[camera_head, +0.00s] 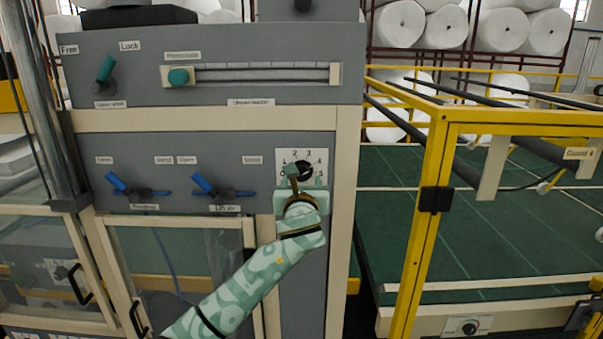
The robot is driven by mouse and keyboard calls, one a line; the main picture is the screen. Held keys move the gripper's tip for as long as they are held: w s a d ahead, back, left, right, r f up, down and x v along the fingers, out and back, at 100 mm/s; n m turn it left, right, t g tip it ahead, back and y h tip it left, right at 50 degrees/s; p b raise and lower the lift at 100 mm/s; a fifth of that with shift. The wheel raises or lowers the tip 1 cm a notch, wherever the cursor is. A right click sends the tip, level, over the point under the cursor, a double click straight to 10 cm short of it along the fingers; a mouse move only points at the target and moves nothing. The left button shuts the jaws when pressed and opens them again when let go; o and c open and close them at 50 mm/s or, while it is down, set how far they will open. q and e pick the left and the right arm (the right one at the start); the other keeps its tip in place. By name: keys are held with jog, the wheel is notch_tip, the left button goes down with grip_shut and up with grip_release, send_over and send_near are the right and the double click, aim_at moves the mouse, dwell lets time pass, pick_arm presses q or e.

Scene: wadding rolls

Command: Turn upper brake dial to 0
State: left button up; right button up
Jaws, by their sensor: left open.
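The upper brake dial (304,169) is a dark round knob on a white numbered plate (315,155), at the right end of the grey machine panel. The digits 2 and 3 show at the top of the plate; its lower left part is hidden behind my gripper. My left gripper (297,178) is at the dial, its pale green fingers open at the knob's lower left. I cannot tell whether the fingers touch the knob or where the pointer stands. My right gripper is not in view.
Two blue levers (135,190) (215,190) sit left of the dial. Above are a green-handled lever (105,70) and a slider with a green knob (178,77). A yellow frame (428,220) stands to the right. White rolls (400,24) are stacked behind.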

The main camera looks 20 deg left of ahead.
aim_at(302, 176)
pick_arm(q)
jog(key=shift+x, duration=1.65)
jog(key=c, duration=1)
